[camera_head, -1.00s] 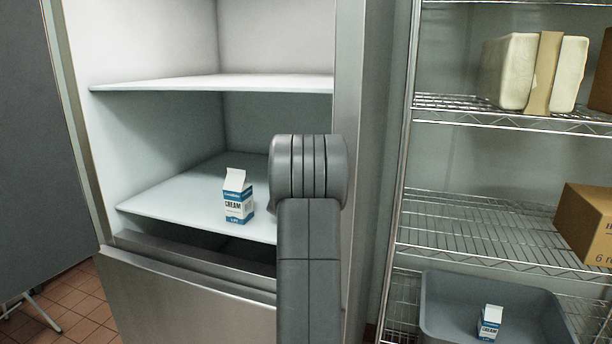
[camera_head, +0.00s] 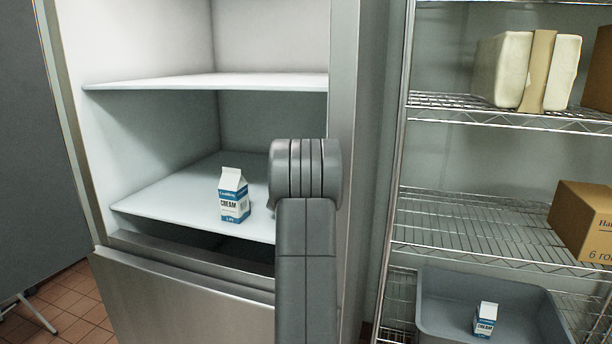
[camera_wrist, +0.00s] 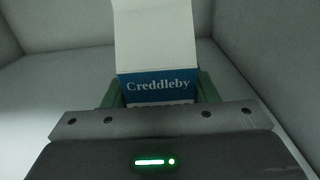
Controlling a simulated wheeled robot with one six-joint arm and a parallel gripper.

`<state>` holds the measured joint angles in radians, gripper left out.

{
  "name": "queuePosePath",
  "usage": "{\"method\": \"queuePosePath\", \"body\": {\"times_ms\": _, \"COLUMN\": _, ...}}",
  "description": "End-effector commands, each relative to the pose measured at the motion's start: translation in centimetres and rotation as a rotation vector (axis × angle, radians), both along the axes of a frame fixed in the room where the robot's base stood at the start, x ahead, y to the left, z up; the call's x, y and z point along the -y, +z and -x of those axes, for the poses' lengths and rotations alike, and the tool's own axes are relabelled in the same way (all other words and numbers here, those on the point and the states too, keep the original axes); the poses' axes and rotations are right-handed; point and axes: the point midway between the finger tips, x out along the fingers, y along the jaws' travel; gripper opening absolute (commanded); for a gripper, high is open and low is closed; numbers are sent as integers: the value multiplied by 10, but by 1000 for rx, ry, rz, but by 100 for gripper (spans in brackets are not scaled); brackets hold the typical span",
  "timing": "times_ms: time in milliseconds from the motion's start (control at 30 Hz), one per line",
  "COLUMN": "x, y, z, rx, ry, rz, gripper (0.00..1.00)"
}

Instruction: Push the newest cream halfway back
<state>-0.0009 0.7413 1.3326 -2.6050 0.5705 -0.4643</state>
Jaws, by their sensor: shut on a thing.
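A blue-and-white cream carton (camera_head: 234,203) stands upright on the lower fridge shelf (camera_head: 160,205), near its front edge. No fingers show at it. In the wrist view, my gripper (camera_wrist: 160,90) is shut on a blue-and-white carton (camera_wrist: 157,50) marked "Creddleby", with a green finger on each side. Pale walls surround it. In the head view, my arm hides my gripper and the carton in it. Another small cream carton (camera_head: 485,322) stands in a grey bin (camera_head: 440,320) at the lower right.
The upper fridge shelf (camera_head: 200,81) is above the cream. The fridge's steel side frame (camera_head: 345,110) is close beside my arm. A wire rack (camera_head: 470,225) on the right bears a brown box (camera_head: 583,222) and a wrapped pale block (camera_head: 503,70). The lower shelf is clear left of the carton.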

Motion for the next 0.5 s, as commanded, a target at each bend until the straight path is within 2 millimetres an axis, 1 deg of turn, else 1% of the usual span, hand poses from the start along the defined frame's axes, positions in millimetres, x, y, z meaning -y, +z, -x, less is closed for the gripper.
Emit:
{"method": "queuePosePath", "body": {"times_ms": 67, "x": 0, "y": 2, "z": 0, "rx": 3, "ry": -1, "rz": 0, "gripper": 13}}
{"method": "queuePosePath", "body": {"times_ms": 100, "x": 0, "y": 2, "z": 0, "rx": 3, "ry": -1, "rz": 0, "gripper": 58}}
{"method": "queuePosePath", "body": {"times_ms": 167, "x": 0, "y": 2, "z": 0, "rx": 3, "ry": 0, "rz": 0, "gripper": 70}}
{"method": "queuePosePath", "body": {"times_ms": 200, "x": 0, "y": 2, "z": 0, "rx": 3, "ry": 0, "rz": 1, "gripper": 78}}
{"method": "queuePosePath", "body": {"times_ms": 500, "x": 0, "y": -2, "z": 1, "rx": -3, "ry": 0, "rz": 0, "gripper": 78}}
